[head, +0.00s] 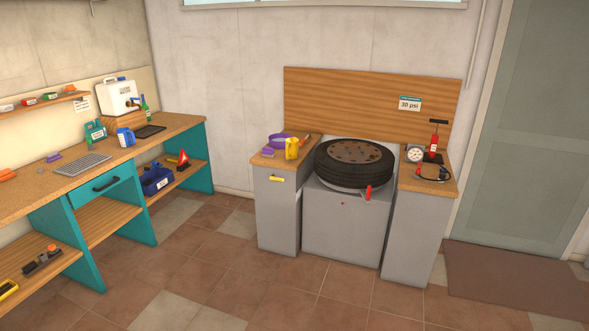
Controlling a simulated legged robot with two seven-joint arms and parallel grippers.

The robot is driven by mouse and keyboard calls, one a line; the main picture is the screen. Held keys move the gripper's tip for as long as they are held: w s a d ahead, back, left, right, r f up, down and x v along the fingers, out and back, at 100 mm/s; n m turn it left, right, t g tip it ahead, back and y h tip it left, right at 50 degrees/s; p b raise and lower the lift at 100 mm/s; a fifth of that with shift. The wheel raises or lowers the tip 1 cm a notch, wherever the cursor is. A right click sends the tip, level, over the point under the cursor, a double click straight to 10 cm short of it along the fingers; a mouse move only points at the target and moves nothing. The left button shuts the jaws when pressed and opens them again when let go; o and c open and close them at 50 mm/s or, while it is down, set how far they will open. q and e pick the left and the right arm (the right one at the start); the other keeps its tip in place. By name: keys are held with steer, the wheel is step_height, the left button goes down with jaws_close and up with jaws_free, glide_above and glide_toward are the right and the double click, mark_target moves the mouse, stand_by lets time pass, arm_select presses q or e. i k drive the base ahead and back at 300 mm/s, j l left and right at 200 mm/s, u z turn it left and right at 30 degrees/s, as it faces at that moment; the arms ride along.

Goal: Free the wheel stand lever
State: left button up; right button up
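The wheel stand (343,232) is a grey block between two grey cabinets against the back wall. A black tyre on a rusty brown wheel (355,158) lies flat on top of it. A red lever (368,193) sticks up at the stand's front right, just below the tyre. A small red dot (343,203) shows on the stand's front face. I cannot tell what, if anything, holds the lever. Neither of my grippers is in the head view.
A yellow spray can or bottle (292,149) and purple bowl (280,140) sit on the left cabinet. A gauge (415,154) and red pump (434,138) stand on the right one. A teal workbench (150,140) runs along the left. The tiled floor (240,270) before the stand is clear.

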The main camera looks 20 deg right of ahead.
mark_target(272, 178)
steer(key=i+l, duration=0.4)
steer(key=i+l+z, duration=0.15)
steer(key=i+l, duration=0.2)
steer(key=i, duration=0.25)
steer(key=i+l, duration=0.35)
steer(key=i, duration=0.15)
steer(key=i+j+z, duration=0.1)
steer(key=z, duration=0.7)
steer(key=i+j+z, duration=0.2)
steer(key=j, duration=0.15)
steer(key=i+j+z, duration=0.15)
steer(key=j, duration=0.2)
steer(key=i+j+z, duration=0.2)
steer(key=j, duration=0.2)
steer(key=i+j+z, duration=0.2)
steer(key=j, duration=0.8)
